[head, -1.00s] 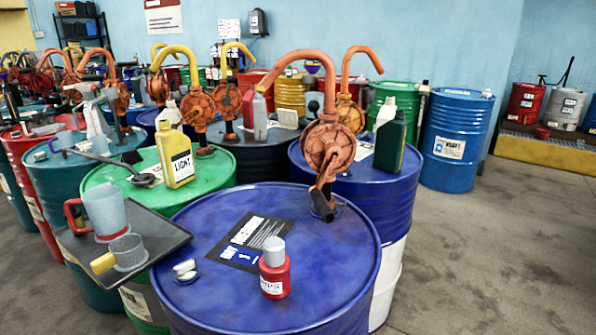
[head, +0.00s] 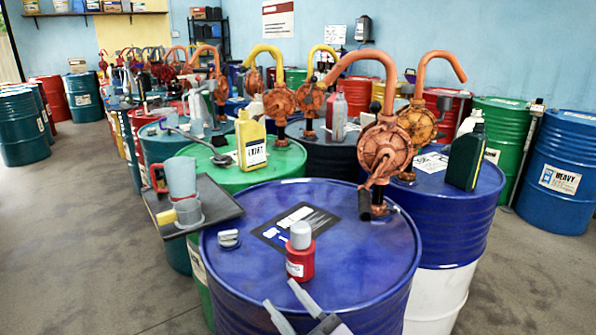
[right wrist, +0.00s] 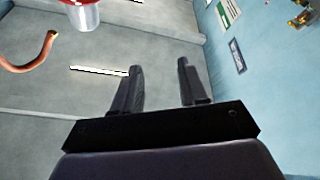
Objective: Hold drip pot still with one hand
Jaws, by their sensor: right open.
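A small grey pot with a yellow handle (head: 187,212) stands upright on a dark tray (head: 218,199) at the left edge of the front blue drum. A taller pale jug with a red handle (head: 181,177) stands just behind it on the tray. I cannot tell for sure which of the two is the drip pot. My right gripper (head: 278,292) is open and empty at the bottom of the head view, over the near side of the blue drum and right of the tray. Its fingers (right wrist: 159,66) are apart with nothing between them in the right wrist view. My left gripper is not in view.
A red bottle with a grey cap (head: 300,256) stands on the blue drum (head: 345,262), close beyond my right gripper. An orange hand pump (head: 384,148) rises at the drum's back. A yellow bottle (head: 251,140) is on the green drum behind. Open floor (head: 70,240) lies at left.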

